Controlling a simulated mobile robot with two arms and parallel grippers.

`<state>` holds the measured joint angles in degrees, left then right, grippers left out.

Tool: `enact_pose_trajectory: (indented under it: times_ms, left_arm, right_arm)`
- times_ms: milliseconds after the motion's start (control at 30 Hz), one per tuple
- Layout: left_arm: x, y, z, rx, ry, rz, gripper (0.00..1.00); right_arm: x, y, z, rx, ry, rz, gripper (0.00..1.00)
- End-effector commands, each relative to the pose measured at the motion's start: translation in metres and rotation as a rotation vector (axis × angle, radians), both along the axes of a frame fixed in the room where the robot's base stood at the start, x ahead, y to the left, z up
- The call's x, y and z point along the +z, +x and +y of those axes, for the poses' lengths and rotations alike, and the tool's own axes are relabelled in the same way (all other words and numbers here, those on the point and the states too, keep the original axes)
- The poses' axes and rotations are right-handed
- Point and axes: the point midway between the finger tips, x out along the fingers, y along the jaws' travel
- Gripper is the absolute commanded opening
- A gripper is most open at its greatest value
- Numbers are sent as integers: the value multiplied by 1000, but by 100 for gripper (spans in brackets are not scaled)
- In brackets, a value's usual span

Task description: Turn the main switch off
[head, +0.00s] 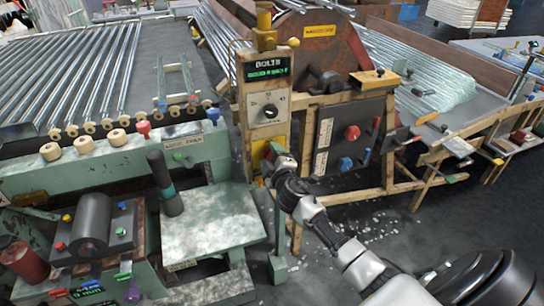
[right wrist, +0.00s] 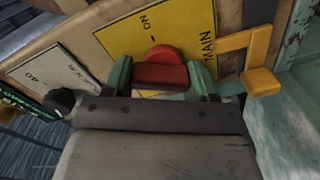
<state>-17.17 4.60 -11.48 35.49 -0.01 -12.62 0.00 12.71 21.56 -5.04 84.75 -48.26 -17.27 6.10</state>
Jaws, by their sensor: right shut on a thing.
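The main switch (right wrist: 166,54) has a red round part and a dark red bar on a yellow plate (right wrist: 120,42) marked "ON" and "MAIN" in the right wrist view. My right gripper (right wrist: 162,78) has one green finger at each side of the red bar and is shut on it. In the head view my right gripper (head: 272,160) reaches the yellow plate (head: 257,155) low on the upright post; the gripper hides most of the switch there. My left gripper is not in view.
A dial panel (head: 268,107) with a green-lettered display (head: 267,68) stands above the switch. A yellow lever (right wrist: 262,82) sticks out beside the plate. To the right is a dark panel (head: 342,160) with red and blue knobs. Glass tubes (head: 90,70) lie left.

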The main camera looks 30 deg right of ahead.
Motion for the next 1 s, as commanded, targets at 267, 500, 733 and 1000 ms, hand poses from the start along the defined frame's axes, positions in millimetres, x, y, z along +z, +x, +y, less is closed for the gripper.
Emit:
enact_pose_trajectory:
  times_ms: [267,500,733,1000]
  left_arm:
    - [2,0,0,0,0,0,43]
    - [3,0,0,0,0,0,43]
    - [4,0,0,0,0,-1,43]
    - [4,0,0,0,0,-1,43]
  right_arm:
    - [-2,0,1,0,-231,58,34]
    - [-2,0,2,-1,-371,93,34]
    - [-3,0,2,0,-443,110,34]
    - [-3,0,2,0,-466,115,34]
